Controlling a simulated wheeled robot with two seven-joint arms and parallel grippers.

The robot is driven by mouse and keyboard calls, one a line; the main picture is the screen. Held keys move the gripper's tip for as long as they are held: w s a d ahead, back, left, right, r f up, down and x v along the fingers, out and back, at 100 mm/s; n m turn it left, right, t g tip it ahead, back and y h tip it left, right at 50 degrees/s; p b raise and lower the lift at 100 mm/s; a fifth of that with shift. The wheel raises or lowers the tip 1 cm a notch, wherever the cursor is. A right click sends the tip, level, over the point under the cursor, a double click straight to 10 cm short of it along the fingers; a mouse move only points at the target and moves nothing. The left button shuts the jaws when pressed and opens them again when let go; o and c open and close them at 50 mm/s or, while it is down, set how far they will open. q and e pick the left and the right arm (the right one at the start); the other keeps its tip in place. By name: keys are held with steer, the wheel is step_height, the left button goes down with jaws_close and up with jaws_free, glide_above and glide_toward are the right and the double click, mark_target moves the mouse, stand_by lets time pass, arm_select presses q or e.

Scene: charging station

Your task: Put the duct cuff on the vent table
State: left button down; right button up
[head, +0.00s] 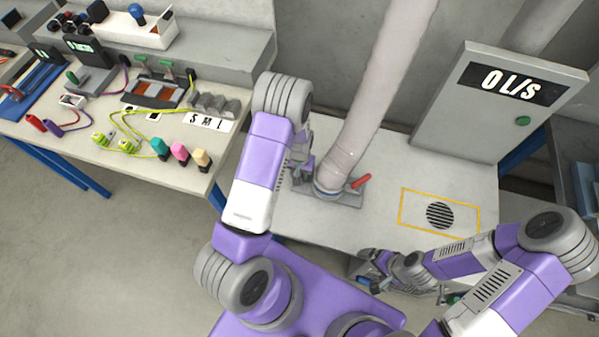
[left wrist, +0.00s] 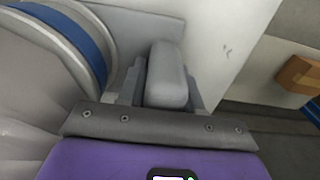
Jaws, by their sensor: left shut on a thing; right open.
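The duct cuff (head: 328,186) is the wide lower end of a pale hanging duct, with a blue band. It stands in a grey dock plate (head: 345,198) with a red lever (head: 361,181). My left gripper (head: 304,170) is at the cuff's left side, shut on it. In the left wrist view the cuff (left wrist: 40,60) and its blue band fill the left, beside the gripper (left wrist: 165,80); the exact grip is partly hidden. The vent table (head: 400,160) has a round black grille (head: 440,214) inside a yellow outline. My right gripper (head: 372,262) is open and empty near the table's front edge.
A grey panel (head: 490,110) reading "0 L/s", with a green button (head: 522,121), stands at the table's back right. A workbench (head: 120,170) with cables and colored plugs is at the left. The tabletop between dock and grille is clear.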

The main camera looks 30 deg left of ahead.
arm_select(q)
steer(key=c, duration=0.8)
jaws_free()
steer(key=shift+o, duration=0.2)
steer(key=shift+r, duration=0.1)
steer(key=shift+r+p, duration=0.35)
step_height(320, 180, up, 11)
steer(key=p, duration=0.3)
steer(key=shift+r, duration=0.2)
